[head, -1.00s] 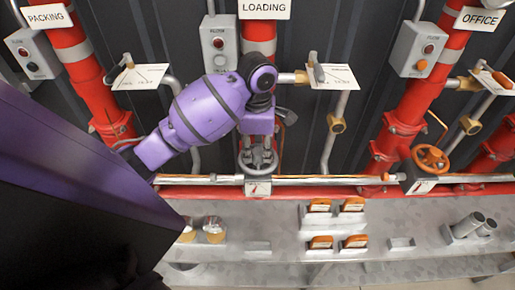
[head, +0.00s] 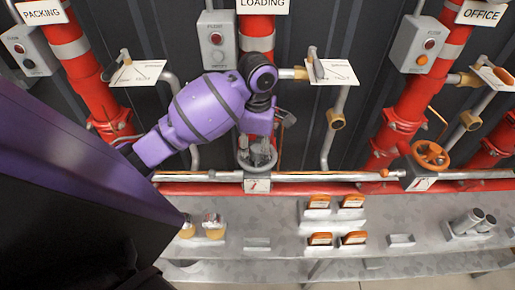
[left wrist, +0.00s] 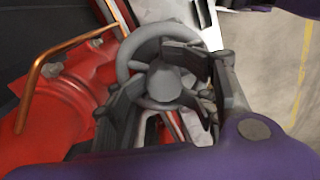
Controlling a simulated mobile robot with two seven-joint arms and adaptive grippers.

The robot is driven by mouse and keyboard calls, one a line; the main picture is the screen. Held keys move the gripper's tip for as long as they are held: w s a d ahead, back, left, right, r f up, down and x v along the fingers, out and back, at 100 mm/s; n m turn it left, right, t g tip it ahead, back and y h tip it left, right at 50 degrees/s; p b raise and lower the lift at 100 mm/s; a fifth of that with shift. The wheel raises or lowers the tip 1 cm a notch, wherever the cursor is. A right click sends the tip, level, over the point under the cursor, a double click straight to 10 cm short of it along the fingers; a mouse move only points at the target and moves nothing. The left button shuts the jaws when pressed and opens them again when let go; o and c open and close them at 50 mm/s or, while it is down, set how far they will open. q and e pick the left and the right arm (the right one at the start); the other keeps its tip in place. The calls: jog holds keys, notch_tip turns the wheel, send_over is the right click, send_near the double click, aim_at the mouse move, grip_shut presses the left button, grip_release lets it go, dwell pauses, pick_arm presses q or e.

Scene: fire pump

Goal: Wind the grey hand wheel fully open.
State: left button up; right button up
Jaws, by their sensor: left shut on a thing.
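The grey hand wheel (head: 245,162) is on the red pipe under the LOADING sign, above a small white plate with a red pointer (head: 257,186). My left gripper (head: 262,150) is at the wheel from above, its arm coming in from the left. In the left wrist view the wheel's round rim (left wrist: 130,50) and hub lie between the two dark fingers of the gripper (left wrist: 168,90). The gripper is shut on the wheel. The fingers hide part of the rim. My right gripper is not in view.
An orange hand wheel (head: 430,154) is on the OFFICE pipe at right. A grey control box (head: 217,42) and a lever with a white plate (head: 333,72) are above the wheel. A metal shelf (head: 365,218) with orange-labelled blocks runs below.

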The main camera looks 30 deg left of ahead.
pick_arm(q)
jog(key=m, duration=0.6)
jog(key=shift+s+f+m, duration=0.1)
jog(key=shift+f+m, duration=0.05)
jog(key=shift+m, duration=0.15)
jog(key=m, duration=0.6)
jog(key=shift+s+d, duration=0.1)
jog(key=m, duration=0.5)
jog(key=shift+s, duration=0.1)
jog(key=m, duration=0.5)
jog(key=shift+s, duration=0.1)
jog(key=shift+o, duration=0.5)
grip_shut()
